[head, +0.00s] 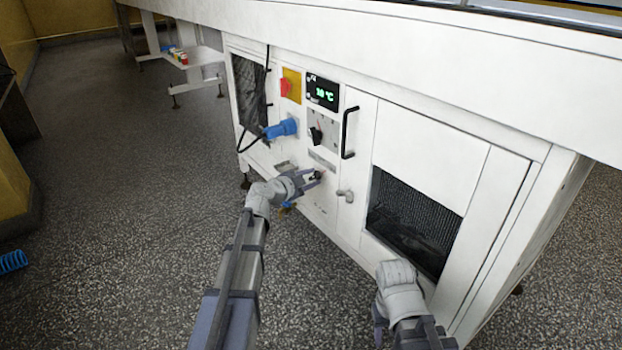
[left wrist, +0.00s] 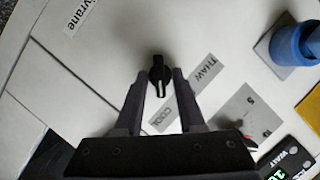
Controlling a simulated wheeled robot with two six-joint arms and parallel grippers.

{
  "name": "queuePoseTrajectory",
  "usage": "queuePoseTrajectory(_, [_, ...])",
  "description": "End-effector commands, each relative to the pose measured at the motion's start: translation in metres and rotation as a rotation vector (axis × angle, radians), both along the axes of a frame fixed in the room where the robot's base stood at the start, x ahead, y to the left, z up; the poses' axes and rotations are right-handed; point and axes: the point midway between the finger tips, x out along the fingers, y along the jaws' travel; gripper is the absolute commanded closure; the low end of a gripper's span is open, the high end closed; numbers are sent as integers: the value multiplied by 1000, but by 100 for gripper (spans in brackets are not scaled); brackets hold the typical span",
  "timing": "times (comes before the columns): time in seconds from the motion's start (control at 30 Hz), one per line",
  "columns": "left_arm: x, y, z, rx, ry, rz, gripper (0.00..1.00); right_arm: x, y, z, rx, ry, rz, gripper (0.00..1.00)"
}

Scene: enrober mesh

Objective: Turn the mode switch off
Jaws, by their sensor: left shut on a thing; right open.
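The mode switch is a small black knob (left wrist: 158,72) with a white pointer line, on the white cabinet front. In the left wrist view the line runs up and down the picture, its lower end towards the COOL label (left wrist: 158,116). The THAW label (left wrist: 199,77) is to its right. My left gripper (head: 314,177) is shut on the knob, with one finger on each side (left wrist: 160,82). In the head view the knob (head: 316,175) is small and partly covered by the fingers. My right gripper (head: 381,324) is low in front of the cabinet, away from the switch, open.
Above the switch are a dial with a black knob (head: 316,135), a green temperature display (head: 323,93), a red-and-yellow switch (head: 290,85) and a blue plug (head: 282,128) with a cable. A black handle (head: 349,132) and grey latch (head: 345,195) stick out to the right.

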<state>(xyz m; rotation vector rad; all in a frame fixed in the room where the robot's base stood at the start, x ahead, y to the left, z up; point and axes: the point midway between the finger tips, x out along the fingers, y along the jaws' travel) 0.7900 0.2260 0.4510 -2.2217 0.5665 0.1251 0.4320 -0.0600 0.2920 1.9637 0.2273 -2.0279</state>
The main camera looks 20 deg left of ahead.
Motion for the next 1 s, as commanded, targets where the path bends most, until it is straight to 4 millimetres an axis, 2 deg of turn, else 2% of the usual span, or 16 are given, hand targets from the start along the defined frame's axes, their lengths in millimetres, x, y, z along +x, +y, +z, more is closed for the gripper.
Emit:
queuePoseTrajectory(0.23, [1, 1, 2, -78, 63, -1, 100, 0, 0, 8, 0, 0, 0, 50])
queuePoseTrajectory(0.53, [2, 3, 3, -273, 216, -1, 100, 0, 0, 20, 0, 0, 0, 50])
queuePoseTrajectory(1.0, [3, 5, 2, -531, 417, 0, 100, 0, 0, 26, 0, 0, 0, 50])
